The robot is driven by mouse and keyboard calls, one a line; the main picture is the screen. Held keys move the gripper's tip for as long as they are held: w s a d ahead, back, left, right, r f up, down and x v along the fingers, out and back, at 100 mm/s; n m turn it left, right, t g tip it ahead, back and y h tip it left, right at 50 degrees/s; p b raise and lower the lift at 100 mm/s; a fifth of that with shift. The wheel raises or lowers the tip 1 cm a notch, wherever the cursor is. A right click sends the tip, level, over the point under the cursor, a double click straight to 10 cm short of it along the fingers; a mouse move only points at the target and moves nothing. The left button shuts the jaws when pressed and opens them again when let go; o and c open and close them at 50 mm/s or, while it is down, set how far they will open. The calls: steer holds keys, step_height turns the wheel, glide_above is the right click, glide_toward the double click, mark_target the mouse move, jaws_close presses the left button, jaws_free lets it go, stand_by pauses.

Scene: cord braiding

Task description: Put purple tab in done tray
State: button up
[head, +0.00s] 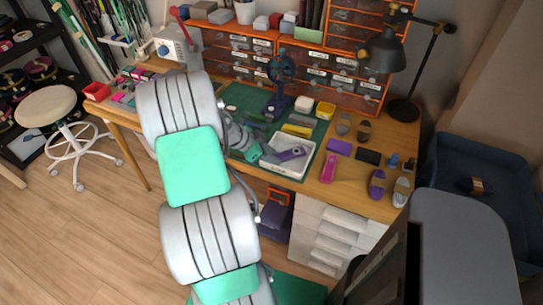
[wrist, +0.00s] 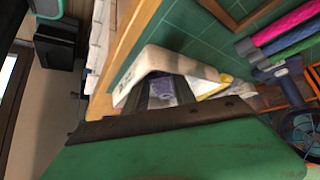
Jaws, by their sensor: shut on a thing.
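The purple tab (head: 293,153) is in the fingers of my gripper (head: 275,157) in the head view, over the white tray (head: 285,174). The tray has a small label on its front wall. I cannot tell whether the tab touches the tray floor. In the wrist view my gripper (wrist: 165,103) is shut on the purple tab (wrist: 163,88), partly hidden between the dark fingers. The tray's white wall (wrist: 150,62) shows just beyond the fingers.
A pink piece (head: 329,167), a purple block (head: 339,147) and a dark block (head: 367,156) lie right of the tray. A yellow bar (head: 297,130) lies behind it on the green mat. A black lamp (head: 386,52) stands at the back right.

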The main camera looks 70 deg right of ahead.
steer(key=shift+s+a+f, duration=0.1)
steer(key=shift+a+f, duration=0.2)
steer(key=shift+f, duration=0.4)
steer(key=o, duration=0.9)
steer(key=shift+a+f, duration=0.1)
steer(key=shift+f, duration=0.05)
steer(key=d+r+v, duration=0.1)
steer(key=v, duration=1.2)
steer(key=w+a+r+n+t, duration=0.2)
steer(key=w+a+n+t, duration=0.2)
steer(key=w+a+n, duration=0.6)
steer(key=w+a+r+n+t+y, duration=0.1)
steer(key=w+a+n+t, duration=0.15)
steer(key=a+n, duration=0.45)
steer(key=w+a+r+n+t+y, duration=0.1)
steer(key=w+a+n, duration=0.15)
steer(key=a, duration=0.75)
steer(key=s+a+n+t+y, duration=0.1)
steer(key=s+a+n+y, duration=0.2)
steer(key=a+n, duration=0.85)
steer(key=r+m+p, duration=0.1)
steer(key=a+r+p, duration=0.1)
steer(key=r, duration=0.1)
steer(key=a+r+m+p, duration=0.1)
steer(key=r+p, duration=0.1)
steer(key=shift+w+a+m+t, duration=0.25)
steer(key=shift+w+m+t, duration=0.05)
steer(key=shift+w+t, duration=0.1)
